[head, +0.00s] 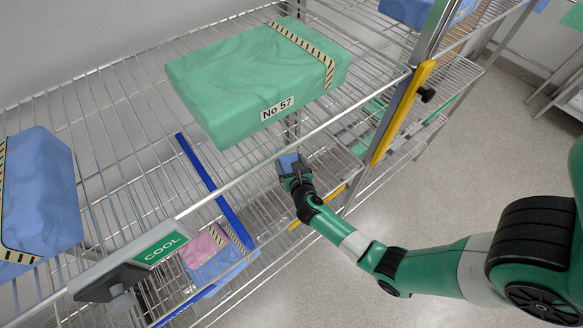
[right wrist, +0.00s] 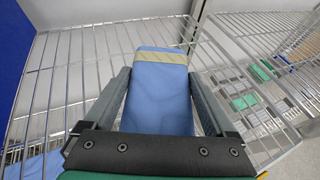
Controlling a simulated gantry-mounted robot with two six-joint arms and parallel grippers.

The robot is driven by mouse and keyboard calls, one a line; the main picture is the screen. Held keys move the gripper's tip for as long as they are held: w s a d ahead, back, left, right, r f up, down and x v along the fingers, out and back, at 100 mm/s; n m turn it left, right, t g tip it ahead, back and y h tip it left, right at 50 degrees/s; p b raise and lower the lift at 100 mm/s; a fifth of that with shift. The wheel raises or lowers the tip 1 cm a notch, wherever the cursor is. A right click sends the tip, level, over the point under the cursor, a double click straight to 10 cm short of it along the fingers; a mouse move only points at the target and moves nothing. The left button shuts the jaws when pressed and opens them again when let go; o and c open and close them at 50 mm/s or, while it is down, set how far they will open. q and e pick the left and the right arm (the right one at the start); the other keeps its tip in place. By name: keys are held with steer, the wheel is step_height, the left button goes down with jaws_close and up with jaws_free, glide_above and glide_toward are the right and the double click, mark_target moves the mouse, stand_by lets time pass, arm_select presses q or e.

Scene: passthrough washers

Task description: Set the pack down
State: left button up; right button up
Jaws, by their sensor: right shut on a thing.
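My right gripper (head: 294,177) reaches in at the front edge of a lower wire shelf (head: 262,190), below the big green pack. It is shut on a small blue pack (head: 288,160), mostly hidden by the gripper in the head view. In the right wrist view the blue pack (right wrist: 158,100) sits between the two fingers (right wrist: 157,80), with a pale striped band near its far end. Wire shelf (right wrist: 80,75) shows on its left. I cannot tell whether the pack touches the wires. My left gripper is not in view.
A large green pack labelled No 57 (head: 255,75) lies on the upper shelf. A blue divider strip (head: 203,165) and pink (head: 203,247) and blue packs (head: 222,268) are lower left. A COOL sign (head: 160,248) and yellow-edged post (head: 402,112) flank the gripper.

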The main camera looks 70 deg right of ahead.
steer(key=shift+d+f, duration=0.5)
steer(key=shift+d+f+b, duration=0.15)
steer(key=shift+f+b, duration=0.4)
steer(key=shift+f, duration=0.35)
steer(key=shift+d+f+b, duration=0.1)
steer(key=shift+f+b, duration=0.45)
steer(key=shift+f, duration=0.35)
steer(key=shift+f, duration=0.2)
steer(key=o, duration=1.3)
steer(key=shift+o, duration=0.2)
steer(key=shift+r, duration=0.15)
